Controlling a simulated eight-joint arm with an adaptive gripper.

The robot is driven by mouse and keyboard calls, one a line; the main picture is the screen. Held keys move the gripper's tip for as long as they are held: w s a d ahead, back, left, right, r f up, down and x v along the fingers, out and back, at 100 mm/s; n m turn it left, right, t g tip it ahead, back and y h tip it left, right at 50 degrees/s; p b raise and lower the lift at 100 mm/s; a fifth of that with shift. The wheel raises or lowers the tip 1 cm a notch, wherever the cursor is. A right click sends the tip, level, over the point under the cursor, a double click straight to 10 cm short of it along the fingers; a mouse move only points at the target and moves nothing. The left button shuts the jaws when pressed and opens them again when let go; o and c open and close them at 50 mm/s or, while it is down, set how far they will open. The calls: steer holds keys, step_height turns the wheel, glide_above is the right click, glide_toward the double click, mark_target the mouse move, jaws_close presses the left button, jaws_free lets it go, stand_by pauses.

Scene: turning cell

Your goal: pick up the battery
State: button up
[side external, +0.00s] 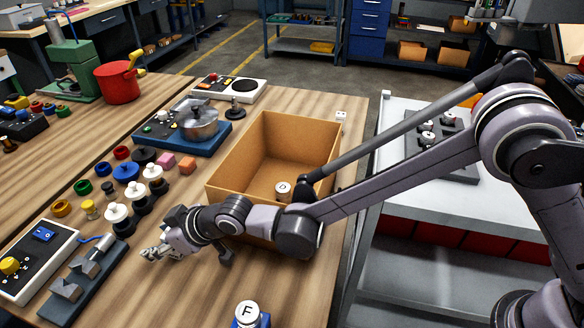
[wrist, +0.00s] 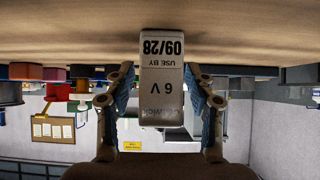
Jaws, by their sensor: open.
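The battery (wrist: 162,88) is a pale grey block marked "6 V" and "USE BY 09/28". In the wrist view it stands between the two fingers of my gripper (wrist: 158,78), with its far end against the wooden surface at the top of the picture. The fingers are open, one on each side of it, with a narrow gap at the left. In the side external view my gripper (side external: 160,250) is low over the wooden table, left of the cardboard box. The battery cannot be made out clearly there.
The open cardboard box (side external: 244,149) stands right of my gripper, under my arm. Coloured knobs (side external: 126,171) lie behind it. A blue-based fixture (side external: 80,281) and a switch panel (side external: 36,262) are at left.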

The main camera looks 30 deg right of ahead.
jaws_close()
stand_by(0.6)
